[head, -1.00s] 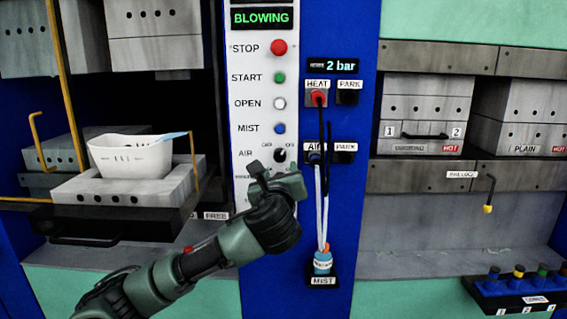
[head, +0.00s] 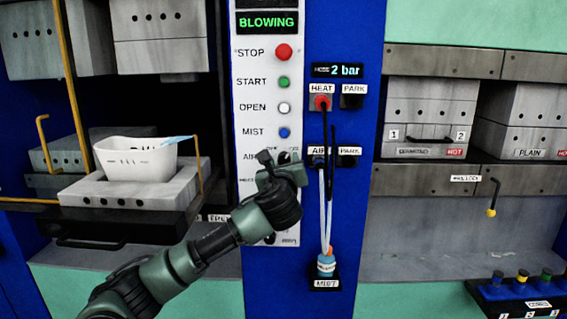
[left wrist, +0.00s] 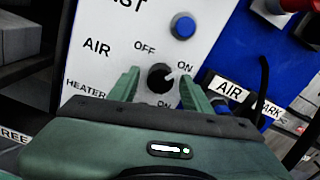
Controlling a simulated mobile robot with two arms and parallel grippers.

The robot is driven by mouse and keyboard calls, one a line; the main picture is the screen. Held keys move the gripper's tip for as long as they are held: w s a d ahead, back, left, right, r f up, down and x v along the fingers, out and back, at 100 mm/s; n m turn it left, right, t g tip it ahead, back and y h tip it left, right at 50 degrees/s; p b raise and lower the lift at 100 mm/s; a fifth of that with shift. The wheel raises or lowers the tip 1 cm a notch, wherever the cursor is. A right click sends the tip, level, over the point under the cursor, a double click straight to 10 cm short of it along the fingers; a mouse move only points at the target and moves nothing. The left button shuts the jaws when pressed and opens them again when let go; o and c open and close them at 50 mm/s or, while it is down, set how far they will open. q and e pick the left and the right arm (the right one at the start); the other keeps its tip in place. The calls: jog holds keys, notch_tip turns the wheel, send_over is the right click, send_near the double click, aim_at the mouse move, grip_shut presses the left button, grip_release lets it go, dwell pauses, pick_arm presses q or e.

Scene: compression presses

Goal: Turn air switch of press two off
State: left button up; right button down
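The black AIR knob (left wrist: 160,77) sits on the white control panel (head: 260,90), with OFF at its upper left and ON at its right in the left wrist view. Its pale mark points right, toward ON. My left gripper (left wrist: 158,82) is open, with one finger on each side of the knob in that view; I cannot tell if they touch it. In the head view my left gripper (head: 277,165) covers part of the AIR row, and the knob (head: 284,157) is partly hidden. My right gripper is not in view.
Above the knob are the blue MIST button (head: 284,132) and the red STOP button (head: 284,52). The display (head: 267,22) reads BLOWING. Hoses (head: 326,205) hang just right of the panel. A white tub (head: 137,158) stands on the left press block.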

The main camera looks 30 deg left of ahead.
pick_arm(q)
grip_shut()
jog(key=shift+n, duration=0.4)
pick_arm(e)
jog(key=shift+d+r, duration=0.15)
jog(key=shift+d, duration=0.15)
pick_arm(q)
jog(key=n+p, duration=0.1)
jog(key=n, duration=0.2)
jog(key=shift+n, duration=0.4)
jog(key=n, duration=0.4)
jog(key=shift+f, duration=0.1)
jog(key=shift+n, duration=1.6)
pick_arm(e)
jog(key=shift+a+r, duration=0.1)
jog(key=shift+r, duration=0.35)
